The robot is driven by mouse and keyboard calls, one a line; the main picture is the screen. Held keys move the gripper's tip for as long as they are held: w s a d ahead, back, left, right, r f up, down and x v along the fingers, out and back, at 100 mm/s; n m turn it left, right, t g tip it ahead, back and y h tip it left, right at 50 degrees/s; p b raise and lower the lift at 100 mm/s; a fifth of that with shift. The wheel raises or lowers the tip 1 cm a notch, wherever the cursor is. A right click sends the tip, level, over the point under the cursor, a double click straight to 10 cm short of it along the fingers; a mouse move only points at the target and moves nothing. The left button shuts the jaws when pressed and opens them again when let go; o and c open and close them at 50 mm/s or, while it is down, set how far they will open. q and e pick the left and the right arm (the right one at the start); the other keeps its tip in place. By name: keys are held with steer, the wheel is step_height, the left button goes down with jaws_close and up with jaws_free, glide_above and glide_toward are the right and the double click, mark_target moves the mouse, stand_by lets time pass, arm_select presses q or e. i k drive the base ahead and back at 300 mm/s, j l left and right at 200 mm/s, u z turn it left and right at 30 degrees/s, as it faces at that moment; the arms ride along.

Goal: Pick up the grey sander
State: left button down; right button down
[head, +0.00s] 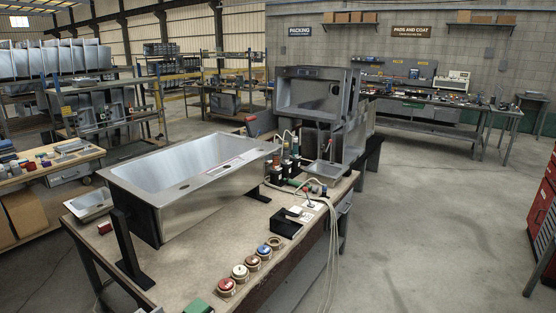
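I cannot make out a grey sander for certain. A small pale grey-white item (295,211) lies on the near workbench (200,262), beside a black block (286,223); it is too small to tell what it is. Pale hoses (333,225) run near it and hang over the bench's right edge. Neither of my grippers shows in the head view.
A large steel sink (205,190) sits tilted on black supports on the bench. Several round discs or tins (239,272) line the front. Small bottles (286,158) stand behind, near stacked sinks (318,94). The floor to the right (440,220) is clear, up to a red cabinet (545,205).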

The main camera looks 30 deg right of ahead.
mark_target(286, 162)
steer(key=z, duration=1.15)
